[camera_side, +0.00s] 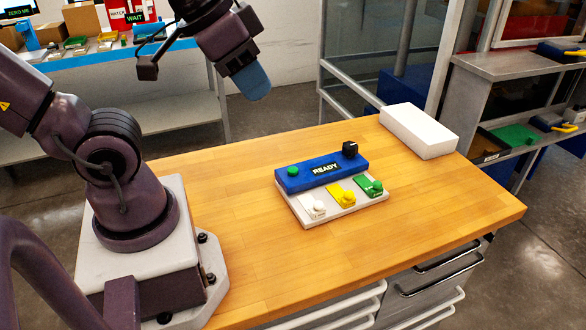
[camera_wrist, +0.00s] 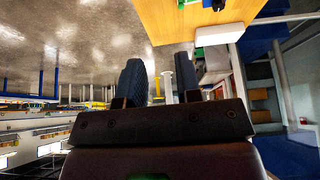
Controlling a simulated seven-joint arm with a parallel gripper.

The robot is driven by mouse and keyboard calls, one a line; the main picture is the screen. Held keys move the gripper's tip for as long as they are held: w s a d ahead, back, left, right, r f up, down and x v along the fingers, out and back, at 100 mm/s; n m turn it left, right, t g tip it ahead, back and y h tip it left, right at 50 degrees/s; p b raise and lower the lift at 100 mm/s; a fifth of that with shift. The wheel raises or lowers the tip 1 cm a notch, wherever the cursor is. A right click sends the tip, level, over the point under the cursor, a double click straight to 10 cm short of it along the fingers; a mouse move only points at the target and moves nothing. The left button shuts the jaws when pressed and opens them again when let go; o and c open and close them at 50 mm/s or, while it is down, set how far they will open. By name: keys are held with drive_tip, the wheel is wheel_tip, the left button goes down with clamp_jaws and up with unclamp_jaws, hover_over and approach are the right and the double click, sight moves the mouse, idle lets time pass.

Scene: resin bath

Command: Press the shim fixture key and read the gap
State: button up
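The fixture lies near the middle of the wooden table in the side view. Its blue bar (camera_side: 321,171) carries a dark display reading "READY", a round green button (camera_side: 293,171) at the left end and a black knob (camera_side: 350,149) at the right end. In front, a pale base (camera_side: 333,209) holds a white piece (camera_side: 314,207), a yellow piece (camera_side: 342,194) and a green piece (camera_side: 370,186), each with a round knob. My gripper (camera_side: 257,88) hangs high behind and left of the fixture, touching nothing. In the wrist view its two dark ribbed fingers (camera_wrist: 161,82) stand apart with nothing between them.
A white block (camera_side: 418,130) lies at the table's back right corner. The table (camera_side: 440,205) is clear around the fixture. A metal shelf unit (camera_side: 510,66) stands beyond the right edge. A back bench carries boxes and screens, one reading "WAIT" (camera_side: 135,17).

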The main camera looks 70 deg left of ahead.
clamp_jaws()
idle(1.5)
